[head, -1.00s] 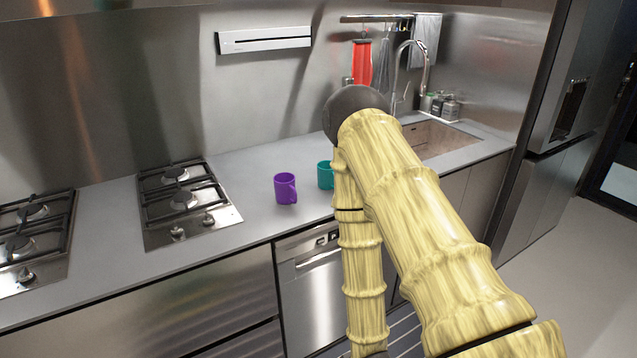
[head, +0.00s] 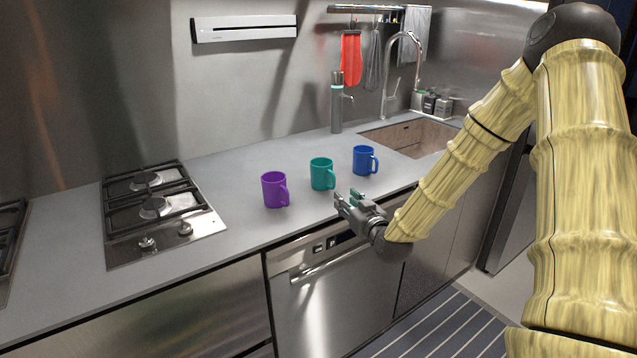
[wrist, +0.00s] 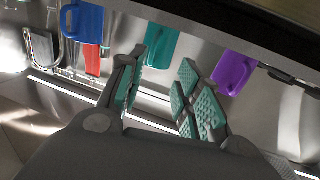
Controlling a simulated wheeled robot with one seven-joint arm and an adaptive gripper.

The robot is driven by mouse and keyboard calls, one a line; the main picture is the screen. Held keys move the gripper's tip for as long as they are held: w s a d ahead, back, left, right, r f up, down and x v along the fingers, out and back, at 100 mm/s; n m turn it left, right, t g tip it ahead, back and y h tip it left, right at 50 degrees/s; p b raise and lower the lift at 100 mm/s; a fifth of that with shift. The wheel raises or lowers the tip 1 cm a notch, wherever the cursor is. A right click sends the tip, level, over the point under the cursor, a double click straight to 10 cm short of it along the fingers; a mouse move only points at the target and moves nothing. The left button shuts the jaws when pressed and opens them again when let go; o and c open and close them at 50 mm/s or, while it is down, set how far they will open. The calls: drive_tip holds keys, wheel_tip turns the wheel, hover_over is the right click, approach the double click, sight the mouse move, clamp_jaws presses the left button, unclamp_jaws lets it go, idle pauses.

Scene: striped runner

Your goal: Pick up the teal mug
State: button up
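The teal mug (head: 321,174) stands upright on the grey counter between a purple mug and a blue mug, its handle toward the right. My gripper (head: 352,201) is at the counter's front edge, a little in front and to the right of the teal mug, apart from it. The wrist view is upside down and shows the teal mug (wrist: 163,46) beyond the fingers, partly behind one of them. My gripper (wrist: 160,95) is open, with its teal pads spread and nothing between them.
The purple mug (head: 275,190) stands left of the teal mug and the blue mug (head: 364,160) stands right. A stove (head: 160,212) is at the left, a sink (head: 410,138) at the back right. A tall grey bottle (head: 337,105) stands by the wall. The counter front is clear.

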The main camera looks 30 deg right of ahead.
sight(334, 176)
drive_tip(key=shift+t, duration=0.3)
drive_tip(key=w, duration=0.2)
drive_tip(key=w+d+r, duration=0.1)
drive_tip(key=w, duration=0.1)
drive_tip(key=w+d, duration=0.1)
drive_tip(key=shift+w+r, duration=0.25)
drive_tip(key=shift+w, duration=0.15)
drive_tip(key=shift+w+d+f+p, duration=0.1)
drive_tip(key=shift+w+p, duration=0.15)
drive_tip(key=shift+w, duration=0.7)
drive_tip(key=shift+w+d+r+p, duration=0.1)
drive_tip(key=shift+w+d+p, duration=0.1)
drive_tip(key=shift+w, duration=0.7)
drive_tip(key=shift+w+d+f+p, duration=0.1)
drive_tip(key=shift+w+p, duration=0.15)
drive_tip(key=shift+w, duration=0.7)
clamp_jaws()
